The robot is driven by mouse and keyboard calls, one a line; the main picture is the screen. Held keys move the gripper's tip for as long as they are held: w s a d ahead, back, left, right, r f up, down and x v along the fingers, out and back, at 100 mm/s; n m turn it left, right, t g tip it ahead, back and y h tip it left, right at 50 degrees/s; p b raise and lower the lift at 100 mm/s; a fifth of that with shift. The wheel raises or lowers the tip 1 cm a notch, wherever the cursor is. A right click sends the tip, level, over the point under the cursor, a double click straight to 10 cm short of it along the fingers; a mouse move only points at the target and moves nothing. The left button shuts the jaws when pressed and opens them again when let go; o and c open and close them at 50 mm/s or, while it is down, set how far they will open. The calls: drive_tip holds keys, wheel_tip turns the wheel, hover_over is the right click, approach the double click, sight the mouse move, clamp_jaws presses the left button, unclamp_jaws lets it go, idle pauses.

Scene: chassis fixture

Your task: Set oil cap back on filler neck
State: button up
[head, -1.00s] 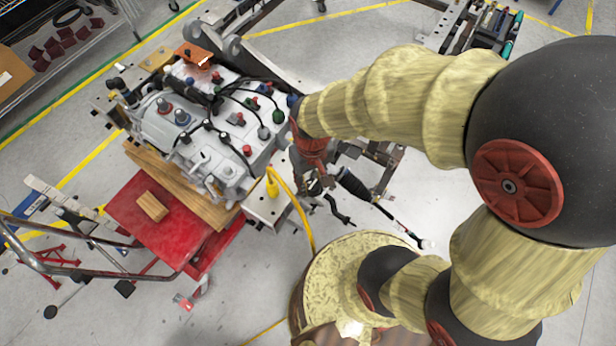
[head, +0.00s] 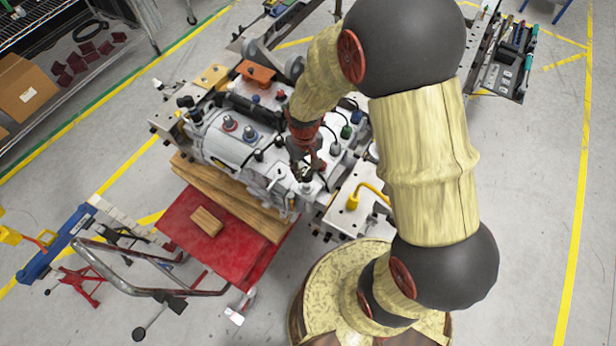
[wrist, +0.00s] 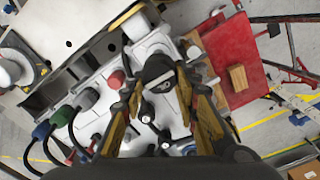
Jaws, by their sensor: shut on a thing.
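My gripper (head: 305,168) is over the front right part of the pale grey engine casing (head: 212,143), pointing down. In the wrist view its two fingers (wrist: 160,82) are closed around a dark, rounded cap (wrist: 157,70) with a grey lower part. I take this to be the oil cap. The casing shows right behind the cap in the wrist view (wrist: 147,46). The filler neck cannot be made out; the cap and fingers may cover it. I cannot tell whether the cap touches the casing.
Red, blue and green caps with black hoses stand on the casing near my gripper, including a red one (wrist: 116,79) close to a finger. A red cart (head: 215,240) with a wooden block (head: 206,221) stands at the front left.

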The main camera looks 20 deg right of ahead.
drive_tip(key=shift+w, duration=0.25)
drive_tip(key=shift+s+d+f+b, duration=0.1)
drive_tip(key=shift+d+f+b, duration=0.05)
drive_tip(key=shift+f+b, duration=0.65)
drive_tip(key=shift+f, duration=0.25)
drive_tip(key=shift+f+b, duration=0.65)
drive_tip(key=shift+f, duration=0.35)
drive_tip(key=shift+f, duration=0.1)
drive_tip(key=shift+f+b, duration=0.75)
drive_tip(key=shift+f, duration=0.4)
drive_tip(key=shift+f+b, duration=0.3)
drive_tip(key=shift+f, duration=0.15)
drive_tip(key=o, duration=1)
drive_tip(key=shift+o, duration=0.2)
